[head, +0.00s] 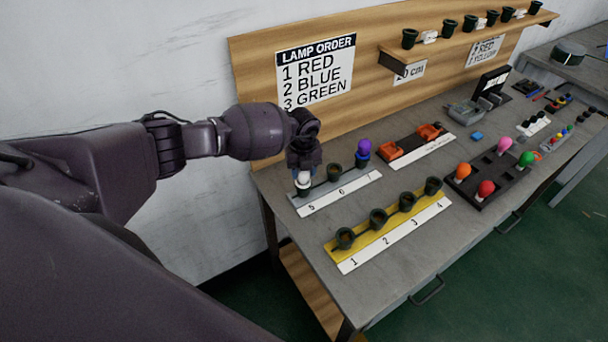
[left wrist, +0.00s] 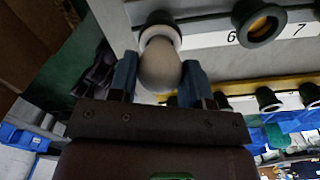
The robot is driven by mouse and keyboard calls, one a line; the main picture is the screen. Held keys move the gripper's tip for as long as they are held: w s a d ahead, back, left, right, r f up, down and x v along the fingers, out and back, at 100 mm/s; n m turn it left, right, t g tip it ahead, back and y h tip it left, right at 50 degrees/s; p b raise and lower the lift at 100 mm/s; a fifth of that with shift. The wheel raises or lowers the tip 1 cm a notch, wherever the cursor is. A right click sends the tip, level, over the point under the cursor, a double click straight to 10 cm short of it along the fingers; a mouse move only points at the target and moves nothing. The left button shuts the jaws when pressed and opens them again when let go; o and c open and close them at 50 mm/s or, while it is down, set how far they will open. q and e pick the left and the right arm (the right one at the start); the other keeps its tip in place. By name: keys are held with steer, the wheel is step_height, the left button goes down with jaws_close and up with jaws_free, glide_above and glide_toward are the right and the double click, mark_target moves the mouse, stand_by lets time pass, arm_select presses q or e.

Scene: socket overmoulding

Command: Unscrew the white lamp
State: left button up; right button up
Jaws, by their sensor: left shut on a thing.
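The white lamp (head: 303,180) is at the socket marked 5, at the left end of the grey strip (head: 340,195) in the head view. In the left wrist view the white lamp (left wrist: 160,66) sits upright in its dark socket, between two blue fingers. My left gripper (head: 303,172) comes down on it from above and is shut on it. The left gripper also shows in the left wrist view (left wrist: 160,78). The dark socket (head: 334,172) beside it is empty, and a purple lamp (head: 364,148) stands in the third one. My right gripper is not in view.
A yellow strip (head: 338,254) with empty sockets marked 1 to 4 lies in front. A black tray (head: 488,190) with orange, red, pink and green lamps lies to the right. Orange parts (head: 390,149) stand behind. A board with a lamp order sign (head: 316,74) rises at the back.

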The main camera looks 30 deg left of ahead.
arm_select(q)
steer(key=shift+r+n+p, duration=0.15)
steer(key=shift+n+p, duration=0.35)
steer(key=shift+n, duration=1)
steer(key=o, duration=0.8)
steer(key=shift+o, duration=0.2)
